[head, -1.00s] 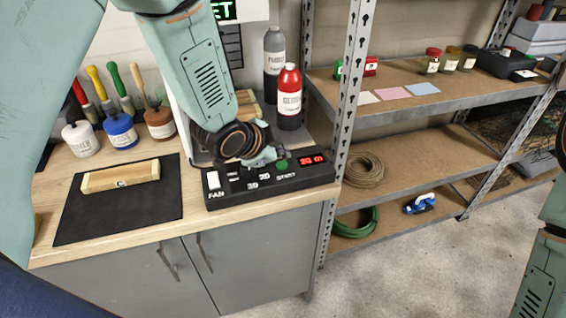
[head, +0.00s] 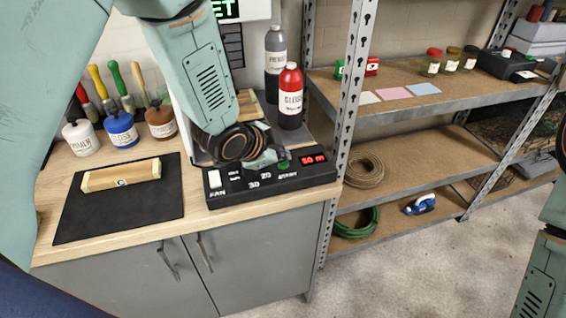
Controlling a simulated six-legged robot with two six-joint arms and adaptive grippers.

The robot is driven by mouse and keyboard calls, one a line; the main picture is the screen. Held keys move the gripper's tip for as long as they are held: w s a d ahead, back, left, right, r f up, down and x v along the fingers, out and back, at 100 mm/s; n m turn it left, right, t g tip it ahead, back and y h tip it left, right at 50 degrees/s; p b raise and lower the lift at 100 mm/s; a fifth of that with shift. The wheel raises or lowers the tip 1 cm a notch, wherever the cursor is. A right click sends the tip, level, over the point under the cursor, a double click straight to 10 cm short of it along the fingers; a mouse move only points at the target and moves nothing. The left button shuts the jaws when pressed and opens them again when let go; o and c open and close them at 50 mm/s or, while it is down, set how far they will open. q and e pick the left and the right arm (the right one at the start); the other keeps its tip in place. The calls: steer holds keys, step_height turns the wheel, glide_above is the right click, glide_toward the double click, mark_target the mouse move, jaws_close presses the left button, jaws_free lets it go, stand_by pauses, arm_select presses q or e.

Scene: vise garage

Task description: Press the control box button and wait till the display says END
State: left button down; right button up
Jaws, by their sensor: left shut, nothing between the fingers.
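The black control box (head: 300,182) sits at the front right of the wooden worktop. My left gripper (head: 262,160) is shut and empty, low over the box, just left of the green button. I cannot tell whether it touches the box. My right gripper is not in view; only part of my right arm shows at the right edge.
A wooden block (head: 121,175) lies on a black mat (head: 150,215) at left. Paint jars (head: 121,131) with brushes stand behind. A red bottle (head: 290,98) and a grey bottle (head: 275,65) stand behind the box. A metal shelf post (head: 350,100) rises close to its right.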

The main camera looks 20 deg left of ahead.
mark_target(281, 165)
arm_select(q)
steer(key=shift+d, duration=0.1)
steer(key=shift+f+b, duration=0.35)
steer(key=shift+f, duration=0.1)
stand_by(0.5)
stand_by(0.4)
steer(key=shift+r+p, duration=0.85)
steer(key=shift+r, duration=0.1)
step_height(281, 165, up, 5)
steer(key=p, duration=0.4)
steer(key=shift+p, duration=0.3)
steer(key=shift+s+f, duration=0.1)
steer(key=shift+s, duration=0.05)
